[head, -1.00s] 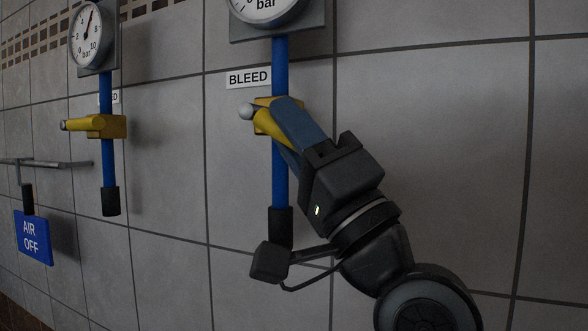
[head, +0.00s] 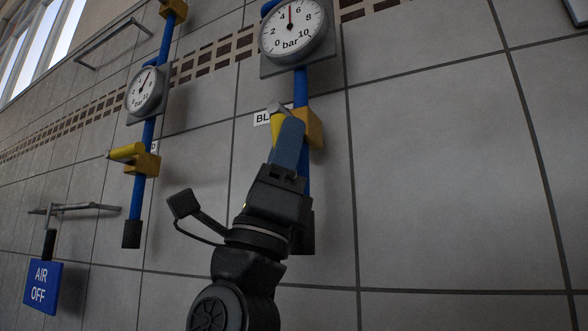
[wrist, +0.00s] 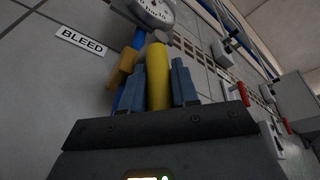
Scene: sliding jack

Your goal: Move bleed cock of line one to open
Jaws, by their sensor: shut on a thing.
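A bleed cock with a yellow-orange body (head: 314,128) sits on a blue pipe under a round gauge (head: 292,27). Its yellow handle (head: 278,126) juts out from the body and ends in a grey tip. My gripper (head: 287,128) has its blue fingers shut on this handle, hiding part of it in the head view. In the wrist view, the handle (wrist: 157,75) lies between both fingers (wrist: 159,86), with the cock body (wrist: 126,64) to the left. A BLEED label (wrist: 80,41) is on the wall beside it. No line number is readable.
A second gauge (head: 147,91) and bleed cock (head: 136,157) are on another blue pipe to the left, its handle pointing left. A blue AIR OFF sign (head: 41,287) hangs at the lower left, below a grey bar.

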